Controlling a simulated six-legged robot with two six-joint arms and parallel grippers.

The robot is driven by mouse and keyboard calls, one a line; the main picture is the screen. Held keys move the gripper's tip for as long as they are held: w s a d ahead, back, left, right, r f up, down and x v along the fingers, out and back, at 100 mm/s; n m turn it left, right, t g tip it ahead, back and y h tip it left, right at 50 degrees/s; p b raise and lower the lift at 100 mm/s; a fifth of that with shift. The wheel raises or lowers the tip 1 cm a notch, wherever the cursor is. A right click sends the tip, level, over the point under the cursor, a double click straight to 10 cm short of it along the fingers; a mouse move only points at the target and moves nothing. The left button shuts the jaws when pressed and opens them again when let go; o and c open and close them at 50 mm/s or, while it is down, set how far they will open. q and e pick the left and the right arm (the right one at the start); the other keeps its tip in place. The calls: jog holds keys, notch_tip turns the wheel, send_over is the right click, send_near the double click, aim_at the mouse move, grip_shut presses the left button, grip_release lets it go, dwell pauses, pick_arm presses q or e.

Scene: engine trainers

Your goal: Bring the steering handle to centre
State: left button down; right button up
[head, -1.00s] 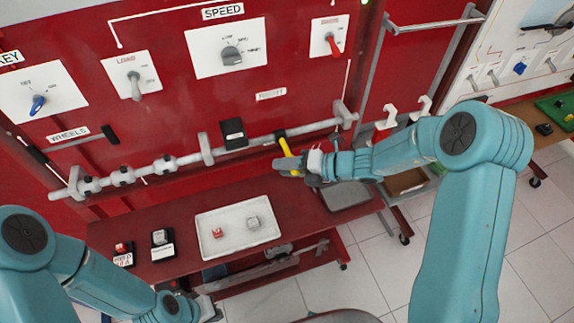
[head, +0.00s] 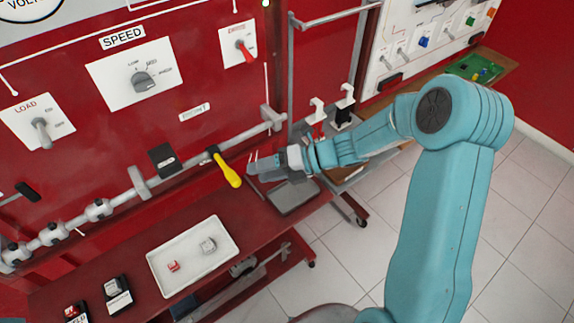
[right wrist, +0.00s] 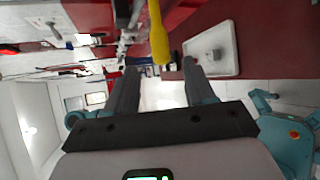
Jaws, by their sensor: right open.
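The yellow steering handle (head: 229,173) hangs from a dark collar on the grey horizontal bar along the red panel. It slants down and to the right in the head view. My right gripper (head: 252,167) is open and empty, just right of the handle and apart from it. In the right wrist view the handle (right wrist: 159,36) shows at the top, its free end in line with the gap between my open fingers (right wrist: 159,68). My left gripper is out of view.
A white tray (head: 158,262) with two small blocks lies on the red bench below. A grey tray (head: 292,198) lies under my right gripper.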

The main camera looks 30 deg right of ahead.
jog(key=v, duration=0.6)
dwell(0.3)
jog(key=s+a+f+n+g+y, duration=0.3)
jog(key=a+f+g, duration=0.35)
jog(key=a, duration=0.65)
jog(key=s+a+f+n+g+h, duration=0.2)
jog(key=s+f+n+g+h, duration=0.1)
jog(key=s+f+n, duration=0.45)
jog(key=s+a+f+n+g+h, duration=0.3)
jog(key=s+f+n, duration=0.3)
jog(key=s+f, duration=0.15)
jog(key=s+d+f+n+t+h, duration=0.1)
jog(key=s+d+f+n+h, duration=0.2)
jog(key=n, duration=0.7)
jog(key=w+f+n+t, duration=0.1)
jog(key=n, duration=0.2)
jog(key=w+n+t, duration=0.2)
jog(key=n, duration=0.2)
jog(key=w+f+n+t+h, duration=0.1)
jog(key=n, duration=0.3)
jog(key=shift+w+a+f+b, duration=0.25)
jog(key=shift+f+b, duration=0.1)
